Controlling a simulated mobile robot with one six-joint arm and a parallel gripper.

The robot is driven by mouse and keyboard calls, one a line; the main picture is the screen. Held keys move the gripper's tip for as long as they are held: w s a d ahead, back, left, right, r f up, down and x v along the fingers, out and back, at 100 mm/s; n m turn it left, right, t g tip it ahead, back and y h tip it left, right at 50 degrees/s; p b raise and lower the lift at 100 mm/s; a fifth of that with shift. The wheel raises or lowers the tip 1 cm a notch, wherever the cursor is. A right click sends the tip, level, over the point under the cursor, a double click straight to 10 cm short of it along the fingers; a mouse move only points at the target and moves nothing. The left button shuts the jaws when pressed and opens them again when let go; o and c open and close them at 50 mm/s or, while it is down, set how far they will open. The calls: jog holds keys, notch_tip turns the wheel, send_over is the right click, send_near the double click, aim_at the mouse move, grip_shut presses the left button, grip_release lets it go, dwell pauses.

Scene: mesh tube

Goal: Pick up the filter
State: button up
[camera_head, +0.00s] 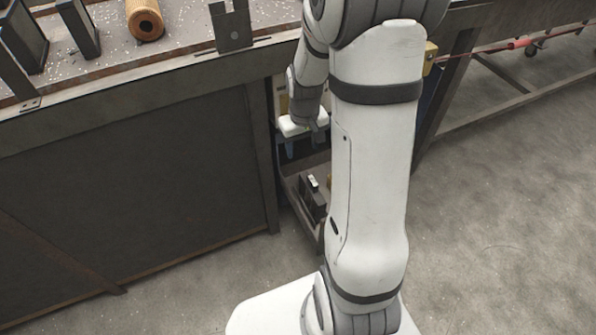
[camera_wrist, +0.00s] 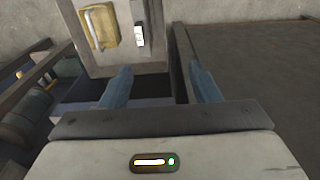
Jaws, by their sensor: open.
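The filter, an orange-brown ribbed cylinder with a hole in its end (camera_head: 145,22), lies on its side on the bench top at the upper left of the head view. The top edge of that picture cuts it off. My gripper (camera_wrist: 160,76) is open, with two blue fingers apart and nothing between them in the wrist view. In the head view it hangs low beside the bench's right end, partly hidden by my arm, well away from the filter and below the bench top. The filter does not show in the wrist view.
The bench (camera_head: 120,85) has a raised metal edge and a bracket (camera_head: 232,28) right of the filter. Dark upright plates (camera_head: 76,26) stand to its left. A grey panel with a yellow box (camera_wrist: 100,27) is ahead of my gripper. The floor (camera_head: 500,235) at right is clear.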

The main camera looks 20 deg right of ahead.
aim_at(313, 183)
jog(key=shift+g, duration=0.4)
jog(key=w+d+f+b, duration=0.1)
jog(key=f+b, duration=0.1)
jog(key=f, duration=0.5)
jog(key=d+f+b, duration=0.2)
jog(key=f, duration=0.5)
jog(key=w+d+f+b, duration=0.1)
jog(key=d+f+b, duration=0.1)
jog(key=f, duration=0.6)
jog(key=shift+w, duration=0.3)
jog(key=f+b, duration=0.2)
jog(key=f, duration=0.1)
jog(key=f+b, duration=0.1)
jog(key=f, duration=0.1)
jog(key=shift+w+d+f, duration=0.1)
jog(key=shift+w+d, duration=0.1)
jog(key=shift+w, duration=0.15)
grip_shut()
